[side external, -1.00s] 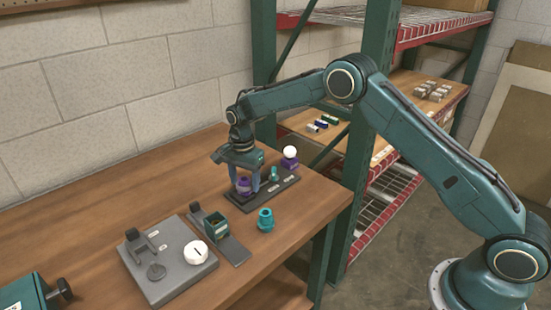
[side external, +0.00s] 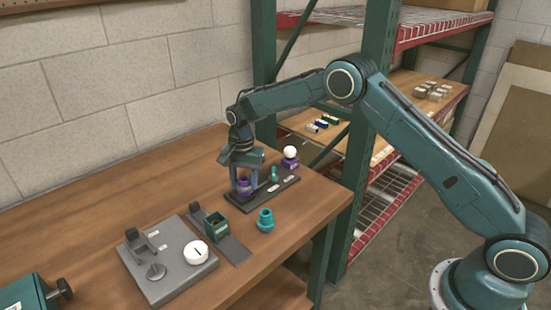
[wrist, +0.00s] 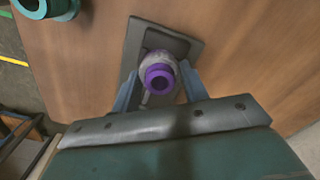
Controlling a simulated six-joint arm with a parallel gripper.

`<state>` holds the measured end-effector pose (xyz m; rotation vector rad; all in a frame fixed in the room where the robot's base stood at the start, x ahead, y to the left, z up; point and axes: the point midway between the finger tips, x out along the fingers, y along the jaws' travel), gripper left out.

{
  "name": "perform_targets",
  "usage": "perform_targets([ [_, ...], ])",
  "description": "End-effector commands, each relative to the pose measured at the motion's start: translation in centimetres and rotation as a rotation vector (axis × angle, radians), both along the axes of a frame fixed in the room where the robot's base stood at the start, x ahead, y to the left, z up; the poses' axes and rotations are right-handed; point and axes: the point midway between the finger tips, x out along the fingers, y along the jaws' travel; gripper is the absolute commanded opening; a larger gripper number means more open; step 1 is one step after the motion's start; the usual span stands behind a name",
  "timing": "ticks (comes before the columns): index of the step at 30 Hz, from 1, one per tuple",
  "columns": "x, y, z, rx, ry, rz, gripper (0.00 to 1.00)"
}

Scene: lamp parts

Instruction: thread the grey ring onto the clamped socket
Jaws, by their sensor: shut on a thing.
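My gripper (side external: 243,178) is low over the dark tray (side external: 284,186), with its fingers down on either side of a purple socket-like part (side external: 244,187). In the wrist view the purple part (wrist: 159,78) has an open round end and a pale grey collar behind it, and sits between the two fingers (wrist: 158,88). The fingers are shut on it. It is upright at the tray's left end; whether it touches the tray is hidden.
A teal socket (side external: 265,220) stands loose in front of the tray. A green clamp block (side external: 215,226) and a white round knob (side external: 196,252) are to its left. A white ball on a purple base (side external: 290,158) and a small teal part (side external: 274,174) are near the tray.

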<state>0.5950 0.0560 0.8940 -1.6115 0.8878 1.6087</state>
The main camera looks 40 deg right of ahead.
Motion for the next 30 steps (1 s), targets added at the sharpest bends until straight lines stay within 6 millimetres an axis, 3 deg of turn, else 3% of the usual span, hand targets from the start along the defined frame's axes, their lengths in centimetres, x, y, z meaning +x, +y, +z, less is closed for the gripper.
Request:
perform_targets([
  [30,-0.08,-0.02,-0.13,0.0,0.002,-0.6,0.12],
])
